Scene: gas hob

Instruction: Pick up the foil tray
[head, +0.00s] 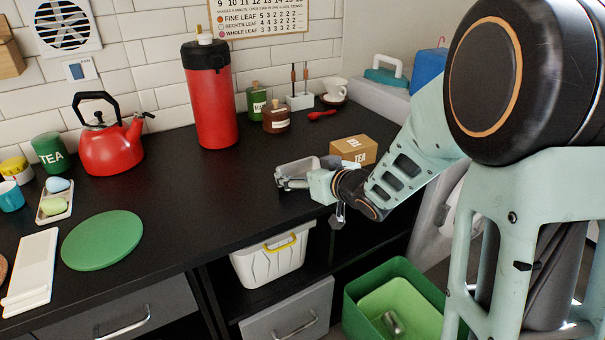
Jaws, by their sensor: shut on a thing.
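The foil tray (299,167) is a small silvery-grey tray on the black counter, right of the picture's middle. My gripper (284,180) reaches in from the right, low over the counter's front part, and is shut on the near side of the tray. The fingers partly cover the tray's front and right end. I cannot tell whether the tray still touches the counter.
A cardboard tea box (354,150) stands just behind my wrist. A tall red flask (210,100), a red kettle (110,147) and a green round board (102,240) are on the counter (190,210). Green bins (395,300) stand below at right. The counter left of the tray is clear.

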